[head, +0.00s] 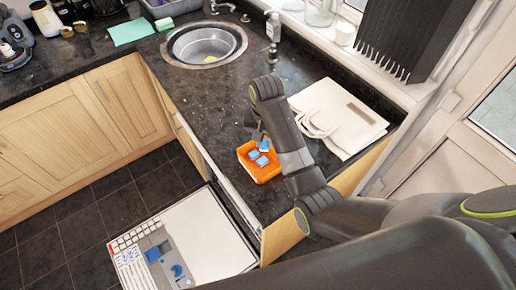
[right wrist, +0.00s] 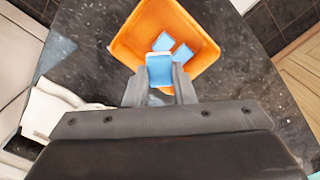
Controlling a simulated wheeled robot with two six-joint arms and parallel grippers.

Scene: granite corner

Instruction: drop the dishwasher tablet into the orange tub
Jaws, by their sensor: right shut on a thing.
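The orange tub (head: 246,167) sits on the dark countertop below my right gripper (head: 260,135). It fills the top middle of the right wrist view (right wrist: 130,42). My right gripper (right wrist: 160,92) is shut on a blue dishwasher tablet (right wrist: 159,70) with a pale top edge, held over the tub. Other blue tablets (right wrist: 182,53) lie inside the tub, beyond the held one. The fingers hide part of the tub's near side. My left gripper is not in view.
A white bag (head: 340,115) lies right of the tub. A round sink (head: 206,44) and tap are further back. The counter between sink and tub is mostly clear.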

